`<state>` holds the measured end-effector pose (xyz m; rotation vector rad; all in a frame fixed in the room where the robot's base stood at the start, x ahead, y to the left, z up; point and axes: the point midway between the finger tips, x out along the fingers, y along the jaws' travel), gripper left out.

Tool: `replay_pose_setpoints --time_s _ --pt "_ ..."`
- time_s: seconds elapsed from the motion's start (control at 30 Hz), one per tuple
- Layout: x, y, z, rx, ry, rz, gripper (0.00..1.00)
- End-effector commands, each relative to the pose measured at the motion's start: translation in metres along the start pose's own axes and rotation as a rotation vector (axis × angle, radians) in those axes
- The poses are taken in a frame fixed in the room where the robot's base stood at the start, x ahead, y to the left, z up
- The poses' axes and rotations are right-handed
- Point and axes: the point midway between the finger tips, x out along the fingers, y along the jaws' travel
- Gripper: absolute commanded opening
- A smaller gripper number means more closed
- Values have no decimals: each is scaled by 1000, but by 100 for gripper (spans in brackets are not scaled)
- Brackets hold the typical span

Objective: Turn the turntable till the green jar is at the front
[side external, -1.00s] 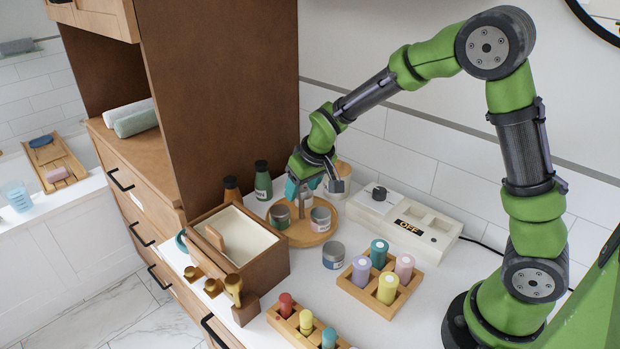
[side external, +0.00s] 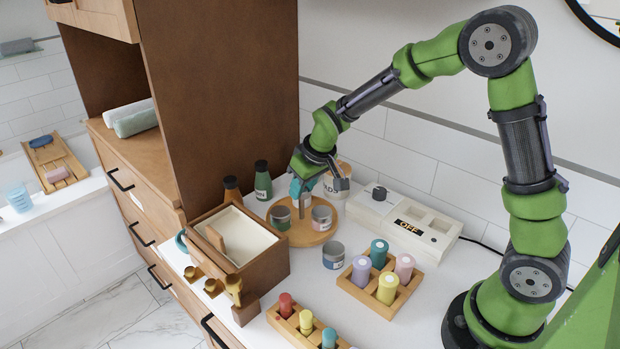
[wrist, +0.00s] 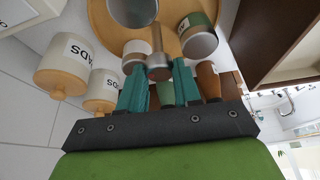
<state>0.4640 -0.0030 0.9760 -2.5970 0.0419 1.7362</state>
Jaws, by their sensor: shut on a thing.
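The round wooden turntable (side external: 301,239) stands on the white counter and carries several jars. The green jar (side external: 280,217) is on its left part in the side view; a wrist-view jar with a green side (wrist: 198,38) appears to be the same one. A jar with a pinkish label (side external: 321,218) is on the right part. My gripper (side external: 301,190) is above the turntable, pointing down. In the wrist view its teal fingers are shut on the turntable's upright peg (wrist: 158,62). The fingers and wrist partly hide the back of the turntable.
A grey-lidded jar (side external: 333,255) stands on the counter just off the turntable. A dark green bottle (side external: 263,180) and a brown bottle (side external: 232,190) stand behind left. A wooden box (side external: 262,265), a switch unit (side external: 420,228) and a peg tray (side external: 372,304) surround it.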

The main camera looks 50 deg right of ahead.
Motion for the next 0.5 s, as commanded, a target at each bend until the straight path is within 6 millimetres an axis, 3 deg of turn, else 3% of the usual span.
replay_pose_setpoints --time_s 0.3,0.5 --pt "0 3 0 -220 -3 -94 0" --pt "0 2 0 -269 -1 -114 0"
